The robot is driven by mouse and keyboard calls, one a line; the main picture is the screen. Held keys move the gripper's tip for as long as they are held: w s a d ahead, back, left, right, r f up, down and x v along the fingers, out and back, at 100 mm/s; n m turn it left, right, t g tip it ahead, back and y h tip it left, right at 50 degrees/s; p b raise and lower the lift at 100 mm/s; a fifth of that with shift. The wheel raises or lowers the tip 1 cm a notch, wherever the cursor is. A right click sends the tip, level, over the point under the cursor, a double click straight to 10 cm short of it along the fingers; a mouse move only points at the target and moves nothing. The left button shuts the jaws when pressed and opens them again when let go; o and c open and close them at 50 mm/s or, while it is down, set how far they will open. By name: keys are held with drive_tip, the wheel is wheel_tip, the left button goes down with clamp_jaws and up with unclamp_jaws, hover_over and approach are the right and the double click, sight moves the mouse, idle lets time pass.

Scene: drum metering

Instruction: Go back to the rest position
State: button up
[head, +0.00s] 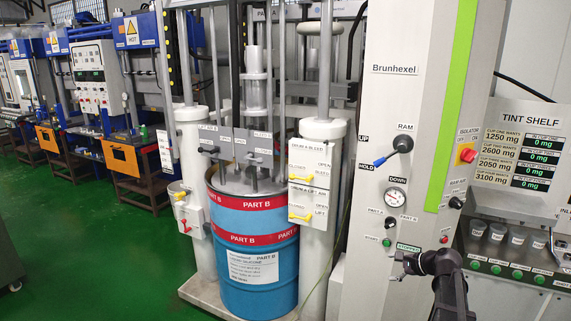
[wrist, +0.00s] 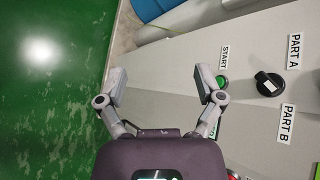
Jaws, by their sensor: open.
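My gripper (wrist: 160,82) is open and empty in the wrist view, its two fingers spread wide apart. In the head view my gripper (head: 402,266) shows small and dark in front of the lower part of the white Brunhexel panel (head: 385,110). In the wrist view the right finger appears beside the green START button (wrist: 222,82); I cannot tell how far apart they are. The black PART A / PART B selector (wrist: 269,84) lies further right. In the head view the green button (head: 387,242) sits left of a green STOPPED sign (head: 409,247).
A blue drum (head: 258,270) with red PART B bands stands between white columns to the left. The RAM lever (head: 402,144) and gauge (head: 396,199) are above my gripper. The tint shelf (head: 528,120) with cups is at right. Green floor (head: 110,250) at left is open.

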drive_tip(key=s+a+f+n+g+h, duration=0.3)
drive_tip(key=s+a+n+g, duration=0.1)
drive_tip(key=s+a+n, duration=0.4)
drive_tip(key=s+a+f+n+g+h, duration=0.4)
drive_tip(key=s+a+n, duration=0.5)
drive_tip(key=s+a, duration=0.2)
drive_tip(key=shift+a+f, duration=0.2)
drive_tip(key=shift+f, duration=0.1)
idle(1.4)
